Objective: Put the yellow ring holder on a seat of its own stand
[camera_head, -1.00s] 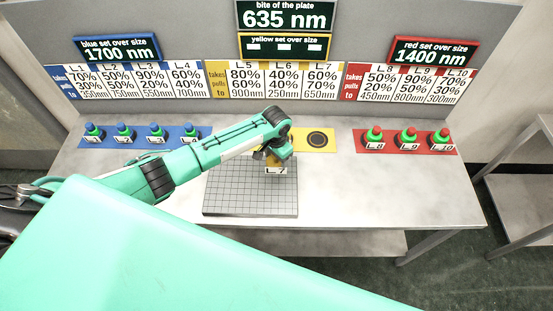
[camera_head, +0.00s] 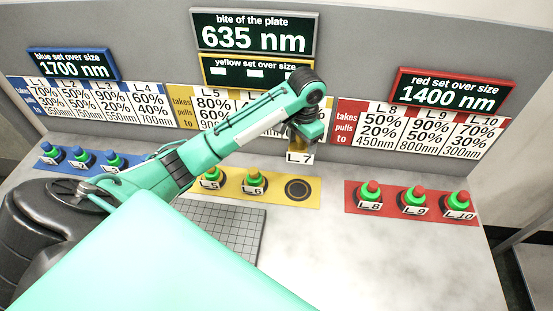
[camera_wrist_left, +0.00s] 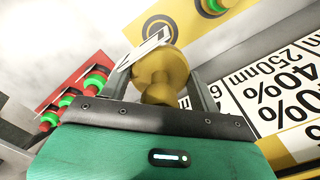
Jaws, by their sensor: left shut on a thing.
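My left gripper (camera_head: 303,137) is shut on the yellow ring holder (camera_head: 297,148), which carries the white tag L_7. The holder is in the air, just above the empty seat in the picture, with clear space between them. In the left wrist view the yellow holder (camera_wrist_left: 157,78) sits between the fingers, its tag tilted. Its own yellow stand (camera_head: 270,197) bears holders L_5 (camera_head: 211,179) and L_6 (camera_head: 254,182). The stand's right seat, a dark ring (camera_head: 298,189), is empty; it also shows in the left wrist view (camera_wrist_left: 160,27). My right gripper is out of view.
The gridded plate (camera_head: 228,222) lies bare in front of the yellow stand. The red stand (camera_head: 390,211) with three holders is at right, the blue stand (camera_head: 69,167) with holders at left. The wall of signs (camera_head: 345,85) rises close behind. Bare table lies at front right.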

